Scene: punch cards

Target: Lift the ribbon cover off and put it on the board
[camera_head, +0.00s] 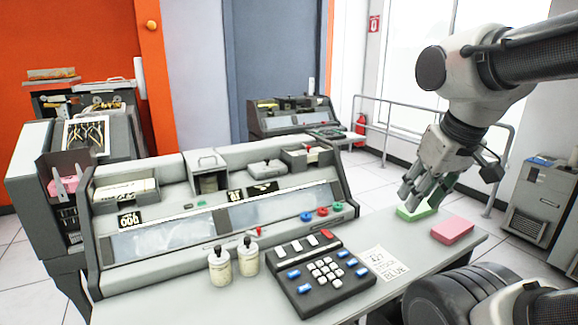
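The grey console (150,240) has several raised grey housings along its top. A low grey cover with a small dark knob (267,168) sits near the middle, and a grey box with a red knob (306,157) sits at its right end. I cannot tell for sure which part is the ribbon cover, or which surface is the board. My gripper (413,197) points down at the right, over a green block (424,211) on the light desk top, well apart from the console covers. Its fingers partly hide the block, and I cannot tell whether they touch it.
A pink block (453,230) lies right of the green one. A printed card (388,265) and a dark keypad (320,275) are nearer the front. Two cream bottles (220,266) stand left of the keypad. A metal rail (440,115) runs behind my arm.

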